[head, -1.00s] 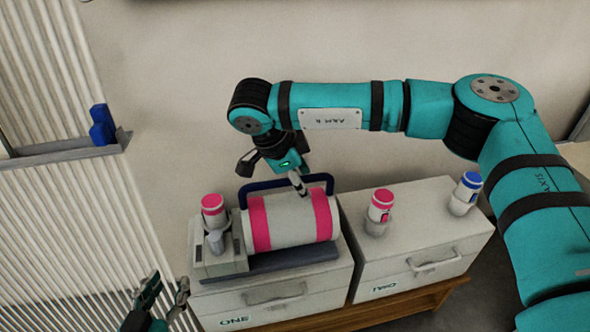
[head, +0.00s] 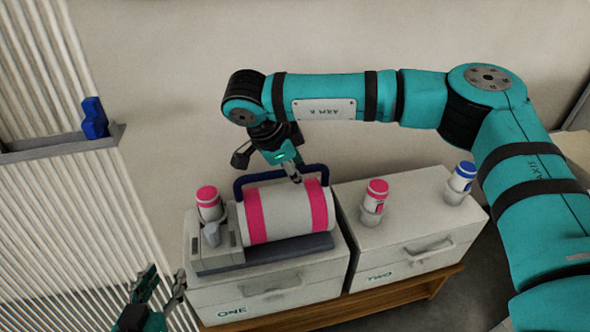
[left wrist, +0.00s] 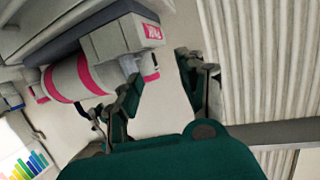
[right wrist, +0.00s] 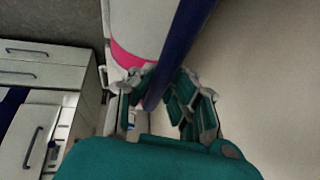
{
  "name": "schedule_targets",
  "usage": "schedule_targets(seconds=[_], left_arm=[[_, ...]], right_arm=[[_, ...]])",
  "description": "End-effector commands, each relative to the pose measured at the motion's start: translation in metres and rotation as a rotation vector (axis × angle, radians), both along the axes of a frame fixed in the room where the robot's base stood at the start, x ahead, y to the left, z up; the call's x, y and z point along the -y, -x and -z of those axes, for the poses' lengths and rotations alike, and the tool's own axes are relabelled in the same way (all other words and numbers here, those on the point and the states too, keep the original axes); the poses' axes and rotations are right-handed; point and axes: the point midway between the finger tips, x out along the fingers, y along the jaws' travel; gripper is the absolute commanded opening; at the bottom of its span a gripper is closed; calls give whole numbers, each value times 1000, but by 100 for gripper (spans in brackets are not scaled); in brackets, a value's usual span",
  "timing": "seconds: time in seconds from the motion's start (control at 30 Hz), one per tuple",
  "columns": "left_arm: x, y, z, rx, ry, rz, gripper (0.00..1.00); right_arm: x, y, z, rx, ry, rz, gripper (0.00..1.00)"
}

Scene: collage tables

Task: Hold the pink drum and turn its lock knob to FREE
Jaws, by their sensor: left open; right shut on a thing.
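The pink drum (head: 284,212), white with two pink bands, lies on its side in a dark cradle on the cabinet marked ONE. My right gripper (head: 293,176) is shut on its blue handle (head: 243,181); the bar also passes between the fingers in the right wrist view (right wrist: 180,50). A grey knob-like part (head: 212,235) stands at the drum's left end; its setting is unreadable. My left gripper (head: 160,288) is open and empty, left of and apart from that end. In the left wrist view, the drum (left wrist: 62,80) and a pink label (left wrist: 152,33) lie beyond its fingers.
A pink-capped bottle (head: 208,204) stands by the drum's left end. A ledge (head: 60,147) with a blue object is at the left wall.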

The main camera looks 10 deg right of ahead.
Motion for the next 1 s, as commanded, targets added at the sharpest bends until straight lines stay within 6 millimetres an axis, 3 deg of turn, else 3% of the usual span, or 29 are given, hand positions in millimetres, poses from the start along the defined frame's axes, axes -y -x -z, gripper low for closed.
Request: schedule_targets(seconds=[0.23,0.37,0.6,0.9,1.0], left_arm=[[1,-2,-2,8,-7,7,50],[13,-16,-17,74,-66,63,50],[64,-71,-87,394,-407,284,50],[111,-119,-180,824,-971,443,50],[132,-138,-196,827,-917,496,50]], right_arm=[[0,0,0,0,-2,3,0],[0,0,0,0,-2,3,0],[0,0,0,1,-2,3,0],[0,0,0,2,-2,3,0],[0,0,0,2,-2,3,0]])
